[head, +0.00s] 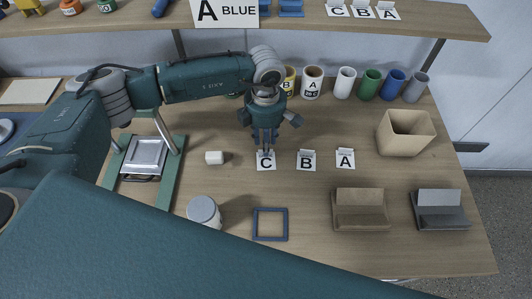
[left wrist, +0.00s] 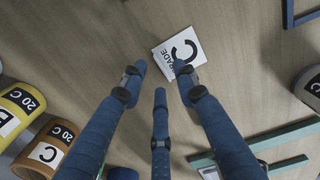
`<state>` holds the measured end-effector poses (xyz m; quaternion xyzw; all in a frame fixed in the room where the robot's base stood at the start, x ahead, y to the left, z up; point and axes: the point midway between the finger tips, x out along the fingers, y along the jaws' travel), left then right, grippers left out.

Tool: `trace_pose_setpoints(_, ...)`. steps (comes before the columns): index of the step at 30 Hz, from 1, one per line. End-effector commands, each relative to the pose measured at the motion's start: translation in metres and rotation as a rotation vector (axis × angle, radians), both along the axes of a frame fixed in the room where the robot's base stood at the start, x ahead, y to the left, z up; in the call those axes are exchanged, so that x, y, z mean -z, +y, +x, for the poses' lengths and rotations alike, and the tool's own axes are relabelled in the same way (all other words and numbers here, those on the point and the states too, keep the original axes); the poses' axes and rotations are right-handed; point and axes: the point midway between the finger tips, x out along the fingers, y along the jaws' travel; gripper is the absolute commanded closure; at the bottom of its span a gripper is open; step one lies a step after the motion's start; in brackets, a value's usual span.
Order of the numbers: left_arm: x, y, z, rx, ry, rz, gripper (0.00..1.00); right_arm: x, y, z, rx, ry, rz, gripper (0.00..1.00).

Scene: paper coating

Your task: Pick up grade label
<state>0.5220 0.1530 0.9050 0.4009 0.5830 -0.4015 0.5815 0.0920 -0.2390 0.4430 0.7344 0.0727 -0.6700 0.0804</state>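Three white grade labels stand in a row on the table: C (head: 265,162), B (head: 306,162) and A (head: 345,159). My left gripper (head: 266,147) points down just behind and above the C label. In the left wrist view the C label (left wrist: 179,52) lies beyond the tips of my three blue fingers (left wrist: 160,76). The fingers are spread with nothing between them. One fingertip overlaps the label's edge in that view; I cannot tell whether it touches. My right gripper is not in view.
Several coloured cups, including a blue cup (head: 392,85), line the back. A beige box (head: 406,133) and brown holder (head: 360,210) stand at right. A sign (head: 225,12) reads A BLUE.

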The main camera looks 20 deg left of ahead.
Motion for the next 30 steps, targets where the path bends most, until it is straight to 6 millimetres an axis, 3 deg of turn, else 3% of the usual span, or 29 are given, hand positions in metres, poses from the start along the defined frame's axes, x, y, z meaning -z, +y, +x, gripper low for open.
trace_pose_setpoints(1, 0.004, -0.001, -0.002, -0.001, 0.004, 0.000, 0.70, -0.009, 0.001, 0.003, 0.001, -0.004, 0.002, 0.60)
trace_pose_setpoints(6, 0.021, 0.000, -0.001, -0.002, 0.001, 0.000, 0.70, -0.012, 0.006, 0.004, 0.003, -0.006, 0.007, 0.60)
trace_pose_setpoints(13, 0.023, 0.000, 0.000, -0.001, -0.001, -0.001, 0.70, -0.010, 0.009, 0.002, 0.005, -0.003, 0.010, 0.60)
trace_pose_setpoints(18, 0.023, 0.000, 0.000, -0.001, -0.001, -0.001, 0.99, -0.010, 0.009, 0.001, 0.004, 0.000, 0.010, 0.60)
trace_pose_setpoints(30, 0.022, 0.000, 0.000, -0.001, -0.001, -0.001, 1.00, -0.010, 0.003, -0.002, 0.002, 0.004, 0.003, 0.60)
